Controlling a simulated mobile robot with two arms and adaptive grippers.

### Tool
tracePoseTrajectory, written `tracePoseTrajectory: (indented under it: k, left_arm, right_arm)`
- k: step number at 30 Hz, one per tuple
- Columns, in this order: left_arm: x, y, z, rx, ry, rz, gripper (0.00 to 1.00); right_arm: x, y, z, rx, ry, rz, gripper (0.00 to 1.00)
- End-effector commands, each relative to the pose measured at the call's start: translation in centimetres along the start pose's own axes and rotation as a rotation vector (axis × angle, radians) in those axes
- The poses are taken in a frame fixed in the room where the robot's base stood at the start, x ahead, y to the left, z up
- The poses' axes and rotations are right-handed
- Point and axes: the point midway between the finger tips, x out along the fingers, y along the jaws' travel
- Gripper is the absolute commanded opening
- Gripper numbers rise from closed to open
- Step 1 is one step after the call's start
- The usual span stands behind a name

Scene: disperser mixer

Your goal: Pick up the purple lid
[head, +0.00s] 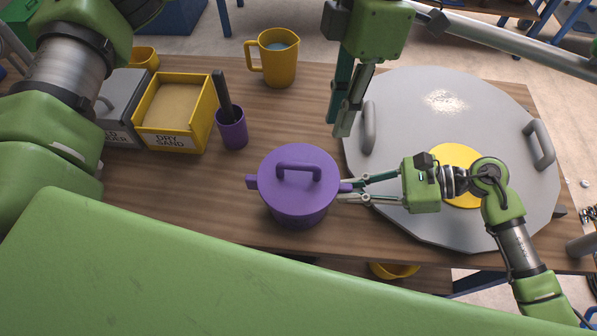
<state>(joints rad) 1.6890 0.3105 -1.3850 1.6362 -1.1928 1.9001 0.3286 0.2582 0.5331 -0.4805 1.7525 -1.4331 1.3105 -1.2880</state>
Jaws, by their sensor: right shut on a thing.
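The purple lid (299,166) lies on top of the purple pot (299,211), with its arched handle upward. The pot stands on the wooden table near its front edge, with a small handle on each side. My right gripper (347,190) comes in from the right and is shut on the pot's right side handle. My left gripper (339,126) points down above the left edge of the big grey disc, up and to the right of the lid, apart from it. Its fingers overlap in this view, so its opening is unclear.
The large grey disc (400,100) with two handles and a yellow centre (452,155) covers the table's right side. A purple cup (232,130) with a dark rod, a yellow jug (275,60), a dry sand bin (172,110) and a grey bin (122,105) stand behind and left.

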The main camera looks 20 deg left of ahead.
Motion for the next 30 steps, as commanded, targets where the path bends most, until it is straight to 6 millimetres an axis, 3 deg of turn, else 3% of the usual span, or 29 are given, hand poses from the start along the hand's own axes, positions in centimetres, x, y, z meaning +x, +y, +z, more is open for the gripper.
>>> tracePoseTrajectory:
  k: [3,9,21,30]
  left_arm:
    - [1.4,0.3,0.3,0.163,0.135,0.056,0.15]
    - [2.4,0.8,0.2,0.306,0.259,0.092,0.15]
    - [8.0,1.7,-1.3,0.328,0.278,0.093,0.15]
    - [9.9,2.0,-1.9,0.327,0.277,0.093,0.15]
  right_arm:
    - [0.0,0.0,0.0,0.000,0.000,-0.001,0.00]
    - [-0.1,-0.1,0.0,0.000,0.000,-0.001,0.00]
    - [-0.1,-0.1,0.0,0.000,0.000,-0.001,0.00]
    - [0.0,0.0,0.0,0.000,-0.001,-0.001,0.00]
